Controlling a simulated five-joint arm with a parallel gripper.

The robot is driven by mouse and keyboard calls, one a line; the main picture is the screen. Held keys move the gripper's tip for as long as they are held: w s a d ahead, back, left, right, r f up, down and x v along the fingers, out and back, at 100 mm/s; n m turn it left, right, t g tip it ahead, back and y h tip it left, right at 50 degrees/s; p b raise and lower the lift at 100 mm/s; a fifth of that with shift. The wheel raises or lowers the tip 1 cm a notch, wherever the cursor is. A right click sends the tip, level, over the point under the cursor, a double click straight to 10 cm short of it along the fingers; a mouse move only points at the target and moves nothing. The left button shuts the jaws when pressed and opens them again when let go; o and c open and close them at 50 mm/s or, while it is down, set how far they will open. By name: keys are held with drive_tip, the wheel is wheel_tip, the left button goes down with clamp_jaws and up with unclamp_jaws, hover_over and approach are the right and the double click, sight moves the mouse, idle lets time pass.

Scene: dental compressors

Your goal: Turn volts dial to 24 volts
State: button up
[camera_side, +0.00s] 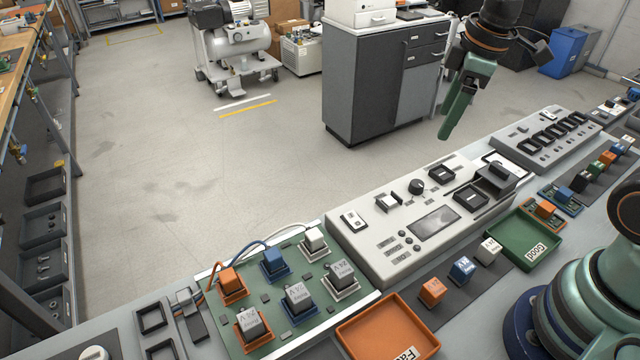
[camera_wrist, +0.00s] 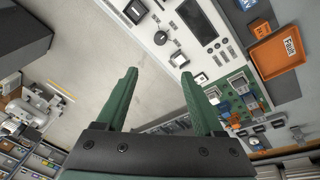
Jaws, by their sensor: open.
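A black round dial (camera_side: 416,186) sits on the light grey test panel (camera_side: 375,250), beside a dark display (camera_side: 435,222). Its markings are too small to read. In the wrist view the dial (camera_wrist: 161,38) lies beyond my fingertips, roughly between their directions. My gripper (camera_side: 450,118) hangs above and behind the panel in the side view, apart from the dial. In the wrist view the two green fingers of my gripper (camera_wrist: 160,74) are spread with nothing between them.
A green board (camera_side: 290,300) with several relays stands left of the panel. An orange tray (camera_side: 390,335) and a green tray (camera_side: 522,236) lie in front. A dark cabinet (camera_side: 375,85) stands behind.

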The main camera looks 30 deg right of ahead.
sight(417, 183)
drive_tip(key=w+f+n+g, duration=0.1)
drive_tip(key=f+n, duration=0.1)
drive_tip(key=f, duration=0.3)
drive_tip(key=w+f+n, duration=0.1)
drive_tip(key=f+n, duration=0.1)
drive_tip(key=f, duration=0.4)
drive_tip(key=w+d+f+n+g, duration=0.1)
drive_tip(key=f+n, duration=0.1)
drive_tip(key=f, duration=0.4)
drive_tip(key=shift+w+f+n+g, duration=0.2)
drive_tip(key=shift+n+g, duration=0.1)
drive_tip(key=shift+n, duration=0.1)
drive_tip(key=shift+r, duration=0.1)
clamp_jaws()
